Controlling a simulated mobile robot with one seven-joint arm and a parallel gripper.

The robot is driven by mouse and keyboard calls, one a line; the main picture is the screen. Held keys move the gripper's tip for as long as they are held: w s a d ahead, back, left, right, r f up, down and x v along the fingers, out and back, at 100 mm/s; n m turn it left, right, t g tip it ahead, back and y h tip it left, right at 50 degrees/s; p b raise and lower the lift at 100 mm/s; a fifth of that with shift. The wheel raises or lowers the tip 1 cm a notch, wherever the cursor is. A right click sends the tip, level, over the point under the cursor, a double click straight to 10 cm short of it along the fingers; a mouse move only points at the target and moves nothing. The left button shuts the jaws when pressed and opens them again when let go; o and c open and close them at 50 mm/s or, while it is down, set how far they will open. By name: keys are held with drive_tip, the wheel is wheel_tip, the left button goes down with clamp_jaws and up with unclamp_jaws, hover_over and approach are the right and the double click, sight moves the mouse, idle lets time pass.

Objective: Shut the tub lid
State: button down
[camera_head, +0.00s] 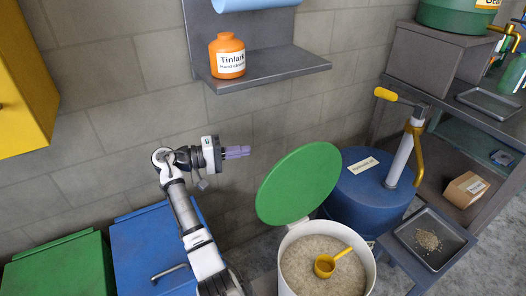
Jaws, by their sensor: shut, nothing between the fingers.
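A white tub (288,269) stands at the bottom middle, filled with pale granular material. A yellow scoop (324,265) lies on the material inside the rim. The tub's green lid (299,184) is open, raised and tilted up at the tub's back left edge. My gripper (249,151) is at the end of my arm, left of the lid and above its left edge. Its fingers point right towards the lid, are shut and hold nothing. I see a gap between the fingertips and the lid in the picture; the true distance is hard to tell.
A blue drum (352,194) with a hand pump (399,160) stands right of the lid. A wall shelf (270,71) with an orange bottle (227,57) is above my gripper. A tray of grains (433,239) is at right. Blue (150,246) and green (62,266) bins stand left.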

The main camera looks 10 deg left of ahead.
drive_tip(key=d+p, duration=0.3)
drive_tip(key=d, duration=0.8)
drive_tip(key=shift+w+f+p, duration=0.15)
drive_tip(key=shift+f+p, duration=0.25)
drive_tip(key=shift+f, duration=0.05)
drive_tip(key=shift+d, duration=0.1)
drive_tip(key=shift+d, duration=0.1)
